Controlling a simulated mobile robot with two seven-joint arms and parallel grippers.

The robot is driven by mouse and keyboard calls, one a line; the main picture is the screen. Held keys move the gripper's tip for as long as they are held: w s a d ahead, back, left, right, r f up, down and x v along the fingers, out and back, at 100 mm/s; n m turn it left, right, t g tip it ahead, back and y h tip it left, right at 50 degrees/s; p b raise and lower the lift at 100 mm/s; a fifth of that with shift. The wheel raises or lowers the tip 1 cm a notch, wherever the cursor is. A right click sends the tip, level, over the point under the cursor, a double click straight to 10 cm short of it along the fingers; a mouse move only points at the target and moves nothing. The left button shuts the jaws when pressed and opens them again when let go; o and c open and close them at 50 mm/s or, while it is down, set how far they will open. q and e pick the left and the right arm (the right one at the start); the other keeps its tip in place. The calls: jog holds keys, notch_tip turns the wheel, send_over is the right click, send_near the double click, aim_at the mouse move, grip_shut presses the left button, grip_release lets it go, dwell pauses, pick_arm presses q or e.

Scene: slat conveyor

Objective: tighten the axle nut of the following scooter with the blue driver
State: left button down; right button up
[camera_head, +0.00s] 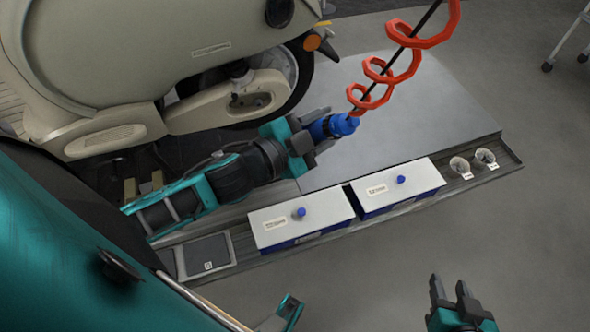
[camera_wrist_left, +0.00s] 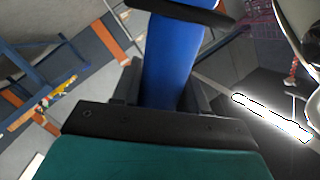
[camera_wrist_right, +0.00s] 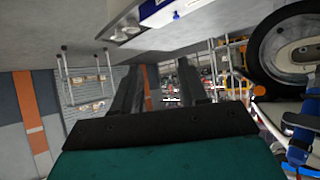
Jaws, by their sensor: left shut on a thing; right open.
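The cream scooter (camera_head: 140,60) stands at the upper left in the head view. Its rear wheel (camera_head: 298,75) shows with a hub and nut (camera_head: 260,102) on the swingarm; the wheel also shows in the right wrist view (camera_wrist_right: 295,50). My left gripper (camera_head: 318,130) is shut on the blue driver (camera_head: 342,125), beside and a little right of the wheel. The driver also fills the middle of the left wrist view (camera_wrist_left: 172,55). A red coiled hose (camera_head: 378,75) runs up from the driver. My right gripper (camera_head: 456,290) is open and empty at the lower right, off the bench.
A grey plate (camera_head: 430,110) lies right of the wheel. Two white-lidded boxes with blue knobs (camera_head: 300,222) (camera_head: 398,190) line the ledge. Two small cups (camera_head: 460,167) (camera_head: 485,157) sit at its right end. A dark tray (camera_head: 207,254) is at its left.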

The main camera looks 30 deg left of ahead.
pick_arm(q)
jog(key=s+a+f+m+g+h+b, duration=0.15)
jog(key=f+m+b, duration=0.25)
jog(key=f+m, duration=0.4)
jog(key=s+a+f+m+g+h+b, duration=0.15)
jog(key=f+m+h+b, duration=0.35)
jog(key=f, duration=0.6)
jog(key=w+a+y+b, duration=0.2)
jog(key=w+a+b, duration=0.1)
jog(key=w+a, duration=0.3)
jog(key=shift+w+a+r+m, duration=0.2)
jog(key=shift+a+m, duration=0.1)
jog(key=shift+a, duration=0.55)
pick_arm(e)
notch_tip(320, 180, down, 10)
jog(key=w+a, duration=0.1)
jog(key=a, duration=0.1)
jog(key=shift+w+a+r+y, duration=0.15)
jog(key=shift+w+r+y, duration=0.1)
jog(key=shift+y, duration=0.15)
jog(key=shift+f, duration=0.1)
pick_arm(q)
jog(key=shift+r, duration=0.1)
